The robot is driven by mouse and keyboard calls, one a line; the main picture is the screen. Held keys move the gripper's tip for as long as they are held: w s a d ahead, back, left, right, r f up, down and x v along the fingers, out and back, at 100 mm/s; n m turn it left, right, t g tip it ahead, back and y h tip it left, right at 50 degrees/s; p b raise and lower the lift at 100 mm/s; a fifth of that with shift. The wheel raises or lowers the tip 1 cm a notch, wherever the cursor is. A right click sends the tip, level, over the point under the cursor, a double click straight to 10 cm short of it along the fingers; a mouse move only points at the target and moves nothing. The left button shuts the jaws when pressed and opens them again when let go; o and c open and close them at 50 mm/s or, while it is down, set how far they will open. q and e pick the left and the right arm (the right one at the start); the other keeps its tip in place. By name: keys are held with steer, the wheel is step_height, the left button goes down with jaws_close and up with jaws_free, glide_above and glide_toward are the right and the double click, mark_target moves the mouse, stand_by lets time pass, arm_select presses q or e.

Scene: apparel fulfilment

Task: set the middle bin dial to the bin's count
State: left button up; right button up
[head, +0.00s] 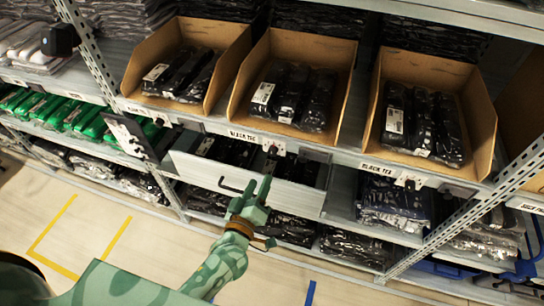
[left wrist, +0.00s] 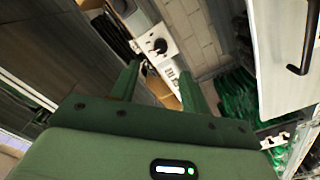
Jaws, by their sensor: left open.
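The middle bin (head: 345,108) is an open cardboard box on the shelf, with black bagged garments (head: 285,95) in it; three bags show. Below its front edge, on the shelf lip beside a "BLACK TEE" label (head: 243,134), is the middle dial (head: 273,148), a small black knob on a white plate. A black dial knob on a white plate also shows in the left wrist view (left wrist: 160,46), beyond the fingertips. My left gripper (head: 259,189) is open and empty, just below the middle dial and apart from it. Its fingers show in the left wrist view (left wrist: 160,76). The dial's setting is too small to read.
A white drawer (head: 245,188) with a black handle stands pulled out under the middle bin, close by my left gripper. Similar bins stand left (head: 236,48) and right (head: 483,118), with a right dial (head: 409,182). Green packages (head: 75,117) lie at left.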

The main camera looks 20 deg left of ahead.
mark_target(271, 154)
arm_select(q)
steer(key=w+b, duration=0.1)
steer(key=w, duration=0.9)
steer(key=shift+w+d, duration=0.1)
steer(key=c, duration=1)
